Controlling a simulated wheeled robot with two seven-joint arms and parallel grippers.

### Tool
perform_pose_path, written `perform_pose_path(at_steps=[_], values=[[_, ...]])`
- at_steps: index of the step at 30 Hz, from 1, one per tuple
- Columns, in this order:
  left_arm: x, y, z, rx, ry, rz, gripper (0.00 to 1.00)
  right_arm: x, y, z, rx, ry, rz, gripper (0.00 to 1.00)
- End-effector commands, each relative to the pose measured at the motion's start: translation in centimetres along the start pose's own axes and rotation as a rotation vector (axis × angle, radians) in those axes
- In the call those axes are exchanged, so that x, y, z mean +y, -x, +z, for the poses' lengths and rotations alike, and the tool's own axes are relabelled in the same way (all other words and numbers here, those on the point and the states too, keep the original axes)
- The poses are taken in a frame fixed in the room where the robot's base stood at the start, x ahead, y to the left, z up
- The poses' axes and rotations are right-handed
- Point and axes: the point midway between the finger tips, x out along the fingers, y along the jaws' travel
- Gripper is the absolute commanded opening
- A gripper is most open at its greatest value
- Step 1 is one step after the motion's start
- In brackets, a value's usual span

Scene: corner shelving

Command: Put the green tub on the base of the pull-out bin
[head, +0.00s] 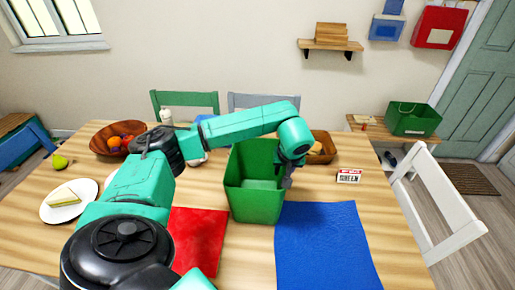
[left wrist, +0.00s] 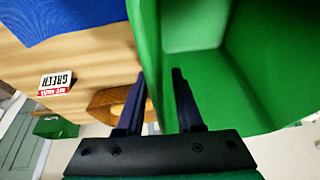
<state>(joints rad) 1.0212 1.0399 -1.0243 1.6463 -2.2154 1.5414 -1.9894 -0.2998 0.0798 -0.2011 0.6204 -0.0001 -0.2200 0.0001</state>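The green tub (head: 252,203) is a tall open box standing upright in the middle of the wooden table, near the blue mat. In the left wrist view its green wall (left wrist: 235,85) fills the right side. My left gripper (head: 287,183) reaches over the tub to its right-hand wall. In the left wrist view the two dark fingers (left wrist: 160,78) are on either side of that wall and close on it. I cannot tell if the tub's bottom touches the table. My right gripper is not in view. I cannot make out a pull-out bin.
A blue mat (head: 325,245) and a red mat (head: 197,240) lie in front. A small sign reading GREEN (head: 349,176) stands right of the tub. A wooden tray (head: 324,143) is behind it. Another green box (head: 411,120) stands on a bench (head: 376,129). A white chair (head: 440,205) stands at right.

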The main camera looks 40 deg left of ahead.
Motion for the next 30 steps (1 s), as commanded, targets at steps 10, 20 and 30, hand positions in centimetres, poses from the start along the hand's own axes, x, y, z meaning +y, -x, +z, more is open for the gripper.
perform_pose_path(at_steps=[10,20,30], values=[[0.00,0.01,-0.01,0.000,0.000,0.000,0.00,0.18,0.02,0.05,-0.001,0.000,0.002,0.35],[0.01,0.02,0.00,0.000,0.000,0.000,0.00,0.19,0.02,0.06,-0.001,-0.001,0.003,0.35],[0.01,0.02,-0.01,0.000,0.000,0.000,0.00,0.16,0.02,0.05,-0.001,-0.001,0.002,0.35]])
